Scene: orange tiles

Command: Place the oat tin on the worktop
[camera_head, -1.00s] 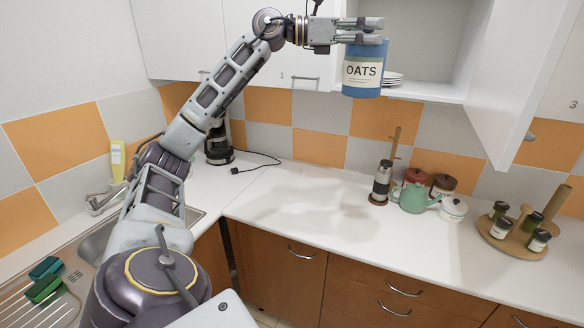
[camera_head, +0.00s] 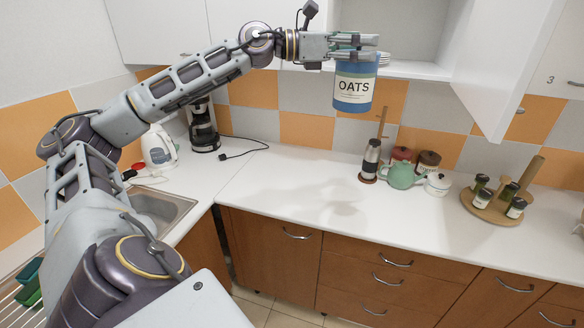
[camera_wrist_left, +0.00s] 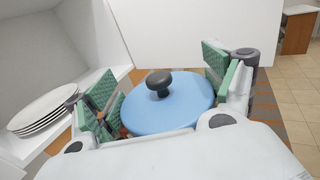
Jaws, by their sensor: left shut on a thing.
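The oat tin (camera_head: 354,88) is a blue cylinder with a white OATS label, upright in the air in front of the open wall cupboard. My left gripper (camera_head: 358,46) is shut on it near its top. In the left wrist view the tin's blue lid with a dark knob (camera_wrist_left: 168,103) sits between the green finger pads. The white worktop (camera_head: 290,195) lies below the tin, with a wide clear stretch. My right gripper is not in view.
A pepper mill (camera_head: 370,160), a green teapot (camera_head: 402,175), small pots and a round spice rack (camera_head: 493,205) stand on the right of the worktop. A coffee maker (camera_head: 203,128) and kettle (camera_head: 160,146) are at left. The cupboard door (camera_head: 505,65) hangs open; plates (camera_wrist_left: 42,110) are on its shelf.

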